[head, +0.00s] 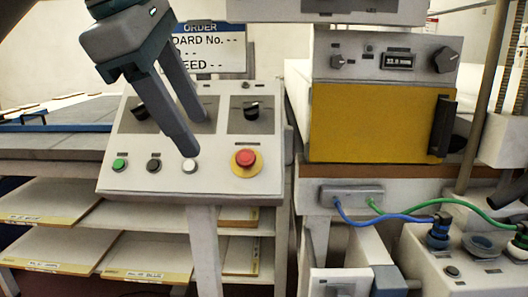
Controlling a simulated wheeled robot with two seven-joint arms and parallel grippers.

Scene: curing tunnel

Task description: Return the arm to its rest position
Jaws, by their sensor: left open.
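My left gripper (193,134) comes in from the upper left in the head view. Its two long grey fingers are apart with nothing between them. They hang in front of the sloped control panel (125,178) and hide part of its upper middle. One fingertip appears just above the white button (190,166); I cannot tell whether it touches. My right gripper cannot be made out.
The panel has a green button (120,164), a black button (154,165), dark knobs and a red emergency stop (245,158). A yellow-fronted unit (370,120) stands right. Blue (385,220) and green cables run below it. Shelves with boards (60,205) are left.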

